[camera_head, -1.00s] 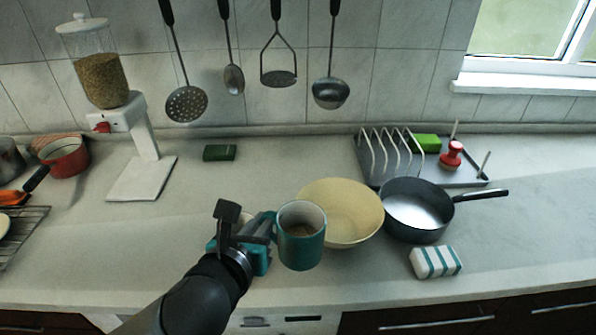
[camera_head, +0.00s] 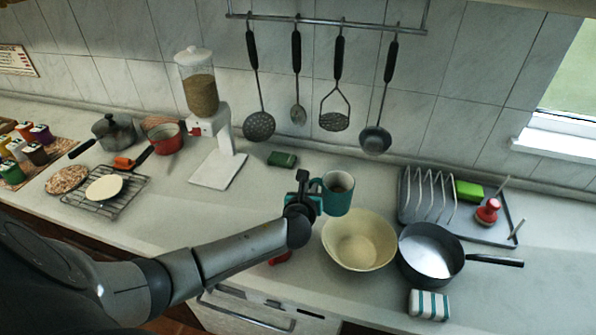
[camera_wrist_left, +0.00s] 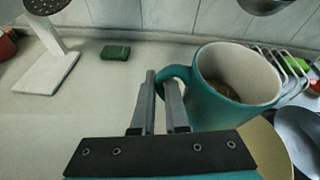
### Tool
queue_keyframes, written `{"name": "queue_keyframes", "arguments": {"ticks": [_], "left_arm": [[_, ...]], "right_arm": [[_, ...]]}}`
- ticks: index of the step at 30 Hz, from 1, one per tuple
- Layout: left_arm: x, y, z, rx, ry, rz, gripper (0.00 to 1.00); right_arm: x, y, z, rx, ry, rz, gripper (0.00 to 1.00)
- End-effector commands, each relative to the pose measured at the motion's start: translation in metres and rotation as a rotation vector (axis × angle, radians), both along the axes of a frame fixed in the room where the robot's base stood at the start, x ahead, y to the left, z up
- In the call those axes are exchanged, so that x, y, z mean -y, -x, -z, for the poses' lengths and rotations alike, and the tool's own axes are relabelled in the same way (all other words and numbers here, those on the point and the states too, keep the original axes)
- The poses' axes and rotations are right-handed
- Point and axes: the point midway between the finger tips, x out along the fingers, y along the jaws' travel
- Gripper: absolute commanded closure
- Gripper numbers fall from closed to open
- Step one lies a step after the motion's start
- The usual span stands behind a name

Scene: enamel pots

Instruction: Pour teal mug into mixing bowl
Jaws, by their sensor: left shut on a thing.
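The teal mug (camera_head: 338,198) is upright and held in the air at the back left edge of the mixing bowl. My left gripper (camera_head: 314,192) is shut on its handle from the left. In the left wrist view the fingers (camera_wrist_left: 162,98) pinch the handle, and the mug (camera_wrist_left: 222,108) has brownish contents inside its pale interior. The cream mixing bowl (camera_head: 358,255) stands on the counter and its inside looks empty. Its rim (camera_wrist_left: 262,148) shows below the mug in the left wrist view. My right gripper is not in view.
A dark frying pan (camera_head: 430,272) stands against the bowl's right side, with a striped block (camera_head: 429,305) in front. A grey rack tray (camera_head: 415,212) is behind. A green block (camera_head: 282,159) and white dispenser (camera_head: 218,170) stand back left. Counter left of the bowl is mostly clear.

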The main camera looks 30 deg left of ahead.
Motion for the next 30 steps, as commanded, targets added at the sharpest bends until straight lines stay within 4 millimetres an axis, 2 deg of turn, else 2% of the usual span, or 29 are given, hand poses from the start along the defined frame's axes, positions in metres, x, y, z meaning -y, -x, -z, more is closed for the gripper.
{"name": "queue_keyframes", "arguments": {"ticks": [1, 3, 5, 7, 9, 13, 30], "left_arm": [[-0.011, -0.006, -0.013, -0.002, -0.001, -0.02, 1.0], [-0.025, -0.011, -0.009, -0.006, 0.002, -0.041, 1.0], [-0.035, -0.014, 0.004, -0.009, 0.003, -0.057, 1.0], [-0.043, -0.016, 0.029, -0.013, 0.006, -0.071, 1.0], [-0.046, -0.017, 0.041, -0.015, 0.01, -0.074, 1.0], [-0.049, -0.017, 0.051, -0.016, 0.01, -0.08, 1.0], [-0.05, -0.017, 0.049, -0.014, 0.009, -0.082, 1.0]], "right_arm": [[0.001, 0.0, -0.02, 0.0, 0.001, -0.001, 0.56], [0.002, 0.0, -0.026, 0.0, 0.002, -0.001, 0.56], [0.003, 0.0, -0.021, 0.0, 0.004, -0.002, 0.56], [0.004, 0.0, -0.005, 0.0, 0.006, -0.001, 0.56], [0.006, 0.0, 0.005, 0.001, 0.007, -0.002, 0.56], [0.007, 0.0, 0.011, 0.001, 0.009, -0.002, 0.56], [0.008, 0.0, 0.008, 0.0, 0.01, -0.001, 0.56]]}}
